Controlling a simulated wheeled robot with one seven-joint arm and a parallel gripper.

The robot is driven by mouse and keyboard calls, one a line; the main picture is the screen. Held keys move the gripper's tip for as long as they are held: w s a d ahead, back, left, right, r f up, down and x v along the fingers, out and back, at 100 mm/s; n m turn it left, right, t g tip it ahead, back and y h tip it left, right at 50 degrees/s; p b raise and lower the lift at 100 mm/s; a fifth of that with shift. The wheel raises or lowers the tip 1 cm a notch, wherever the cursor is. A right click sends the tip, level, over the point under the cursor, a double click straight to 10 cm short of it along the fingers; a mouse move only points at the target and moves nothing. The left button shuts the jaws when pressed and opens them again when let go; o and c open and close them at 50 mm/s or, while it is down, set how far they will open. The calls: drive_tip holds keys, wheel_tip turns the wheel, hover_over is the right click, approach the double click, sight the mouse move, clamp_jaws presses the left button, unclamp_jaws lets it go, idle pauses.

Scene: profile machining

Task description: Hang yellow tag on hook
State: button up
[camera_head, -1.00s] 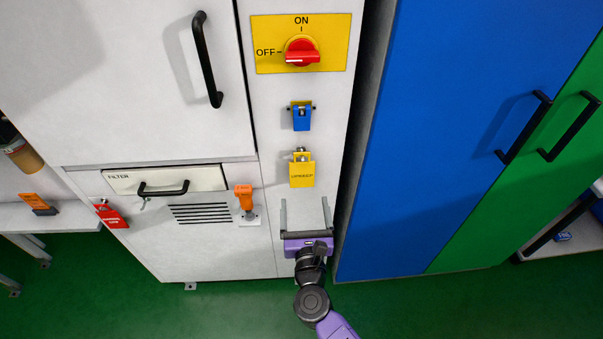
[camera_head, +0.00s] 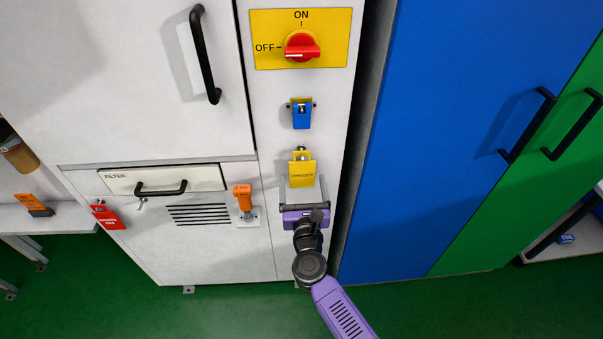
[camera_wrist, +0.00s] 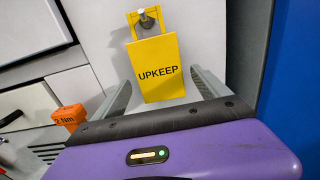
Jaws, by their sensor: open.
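The yellow tag (camera_head: 302,172) reads UPKEEP and hangs upright on the narrow white panel. In the wrist view, the frame-like top of the yellow tag (camera_wrist: 158,70) is around a round metal hook (camera_wrist: 147,20). The hook also shows above the tag in the head view (camera_head: 301,150). My gripper (camera_head: 303,181) is open just below and in front of the tag. In the wrist view, the fingers of my gripper (camera_wrist: 162,82) stand on either side of the tag's lower part, with visible gaps, and do not appear to touch it.
A blue lock-like block (camera_head: 302,116) and the red rotary switch (camera_head: 302,46) are above the tag. The blue cabinet (camera_head: 440,130) is close on the right.

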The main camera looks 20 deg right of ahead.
drive_tip(key=c, duration=1.2)
drive_tip(key=shift+r+p, duration=0.6)
drive_tip(key=shift+r, duration=0.1)
drive_tip(key=shift+s, duration=0.15)
drive_tip(key=shift+p+v, duration=0.3)
drive_tip(key=shift+v, duration=1.35)
drive_tip(key=shift+v, duration=1.75)
